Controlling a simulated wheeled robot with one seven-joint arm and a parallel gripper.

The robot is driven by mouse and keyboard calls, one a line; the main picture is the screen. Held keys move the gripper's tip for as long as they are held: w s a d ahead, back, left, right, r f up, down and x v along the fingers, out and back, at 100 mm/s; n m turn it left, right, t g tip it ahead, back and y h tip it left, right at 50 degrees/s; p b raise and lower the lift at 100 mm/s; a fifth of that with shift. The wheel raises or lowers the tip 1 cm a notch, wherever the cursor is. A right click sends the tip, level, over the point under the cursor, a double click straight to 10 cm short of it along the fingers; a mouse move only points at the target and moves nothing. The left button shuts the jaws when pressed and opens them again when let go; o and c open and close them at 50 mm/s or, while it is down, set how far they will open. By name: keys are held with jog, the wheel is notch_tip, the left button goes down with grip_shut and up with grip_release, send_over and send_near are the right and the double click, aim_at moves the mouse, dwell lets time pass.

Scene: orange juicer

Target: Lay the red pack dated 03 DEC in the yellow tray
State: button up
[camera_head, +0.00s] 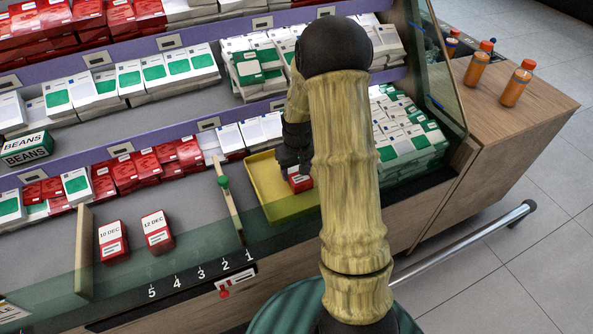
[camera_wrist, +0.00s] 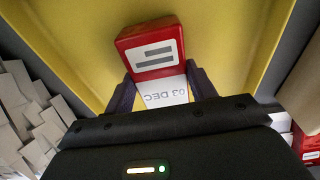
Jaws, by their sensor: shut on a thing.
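The red pack dated 03 DEC (camera_wrist: 152,47) is between the fingers of my gripper (camera_wrist: 160,88) in the wrist view, with its white date label facing the camera. The same red pack (camera_head: 299,180) shows in the head view, partly hidden by my arm. My gripper (camera_head: 293,165) is shut on it. The yellow tray (camera_head: 262,181) lies under and around the pack. Its yellow floor (camera_wrist: 85,35) fills the wrist view behind the pack. I cannot tell whether the pack touches the tray floor.
Red packs marked 10 DEC (camera_head: 112,241) and 12 DEC (camera_head: 157,232) stand left of the tray, past a wooden divider (camera_head: 231,212). Green-and-white packs (camera_head: 408,135) are stacked to the right. A glass side panel (camera_head: 440,65) bounds the right end.

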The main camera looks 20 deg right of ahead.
aim_at(297, 174)
jog(key=o, duration=1.3)
jog(key=r+p, duration=0.1)
jog(key=r, duration=0.3)
jog(key=r+p, duration=0.1)
jog(key=r, duration=0.3)
jog(key=s+r+p, duration=0.1)
jog(key=r, duration=0.3)
jog(key=shift+s+a, duration=0.1)
jog(key=shift+a, duration=0.05)
jog(key=shift+t, duration=0.7)
jog(key=s+a+r, duration=0.1)
jog(key=s+a, duration=0.2)
jog(key=s, duration=0.2)
jog(key=s+a+r, duration=0.1)
jog(key=s+a, duration=0.3)
jog(key=s, duration=0.1)
jog(key=s+a+r, duration=0.1)
jog(key=s+a, duration=0.2)
jog(key=s, duration=0.3)
jog(key=shift+s+a+r, duration=0.1)
jog(key=shift+a+r, duration=0.05)
jog(key=shift+r, duration=0.25)
